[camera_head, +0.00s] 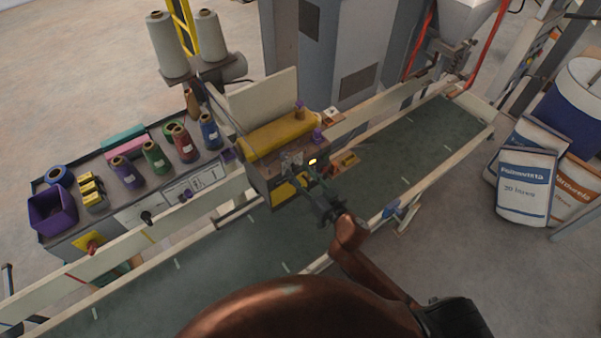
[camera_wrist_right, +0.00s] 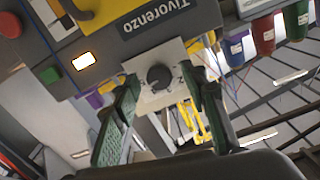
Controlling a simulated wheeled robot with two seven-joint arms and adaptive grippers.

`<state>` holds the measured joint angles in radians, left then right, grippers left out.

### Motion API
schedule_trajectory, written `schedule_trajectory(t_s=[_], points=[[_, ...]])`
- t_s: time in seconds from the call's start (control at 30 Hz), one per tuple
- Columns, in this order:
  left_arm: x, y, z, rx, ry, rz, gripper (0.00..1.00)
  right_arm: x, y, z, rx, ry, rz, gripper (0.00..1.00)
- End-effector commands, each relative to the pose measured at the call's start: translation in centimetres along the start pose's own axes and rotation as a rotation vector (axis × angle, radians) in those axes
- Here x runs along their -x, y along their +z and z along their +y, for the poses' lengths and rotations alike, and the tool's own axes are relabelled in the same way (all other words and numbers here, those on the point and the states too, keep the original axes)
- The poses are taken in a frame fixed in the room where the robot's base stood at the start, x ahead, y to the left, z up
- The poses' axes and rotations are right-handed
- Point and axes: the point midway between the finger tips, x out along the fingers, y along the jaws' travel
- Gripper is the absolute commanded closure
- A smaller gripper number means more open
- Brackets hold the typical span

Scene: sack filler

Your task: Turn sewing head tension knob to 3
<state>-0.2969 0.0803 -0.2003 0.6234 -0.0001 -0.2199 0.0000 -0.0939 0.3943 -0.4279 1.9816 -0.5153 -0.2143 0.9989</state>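The tension knob (camera_wrist_right: 160,77) is a small dark round knob on a pale square plate (camera_wrist_right: 146,98) on the front of the sewing head. In the right wrist view it lies between and beyond the two green fingers of my right gripper (camera_wrist_right: 160,95), which are spread apart with nothing between them. The sewing head (camera_head: 262,150) is a grey and yellow machine over the conveyor in the head view. There my right gripper (camera_head: 310,178) is at its front face, and the knob is hard to make out. The marks around the knob are too small to read. My left gripper is not in view.
A lit button (camera_wrist_right: 84,61), a green button (camera_wrist_right: 50,75) and a red button (camera_wrist_right: 10,24) sit on the head near the knob. The conveyor belt (camera_head: 240,255) runs beneath. A bench of thread cones (camera_head: 157,158) stands left, and filled sacks (camera_head: 524,187) stand right.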

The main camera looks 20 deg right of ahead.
Motion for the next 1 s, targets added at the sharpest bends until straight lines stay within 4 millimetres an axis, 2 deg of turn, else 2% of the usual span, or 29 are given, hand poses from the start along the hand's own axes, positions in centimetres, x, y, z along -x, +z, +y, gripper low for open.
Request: schedule_trajectory(t_s=[0.07, 0.57, 1.0], points=[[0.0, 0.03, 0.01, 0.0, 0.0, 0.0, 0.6, 0.02, 0.0, 0.01, 0.0, 0.0, 0.0, 0.65], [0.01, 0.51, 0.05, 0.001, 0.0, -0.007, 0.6, 0.04, 0.0, 0.0, 0.0, 0.0, 0.0, 0.99], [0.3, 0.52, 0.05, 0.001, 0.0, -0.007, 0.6, 0.04, -0.08, -0.02, 0.083, 0.0, 0.001, 1.0]])
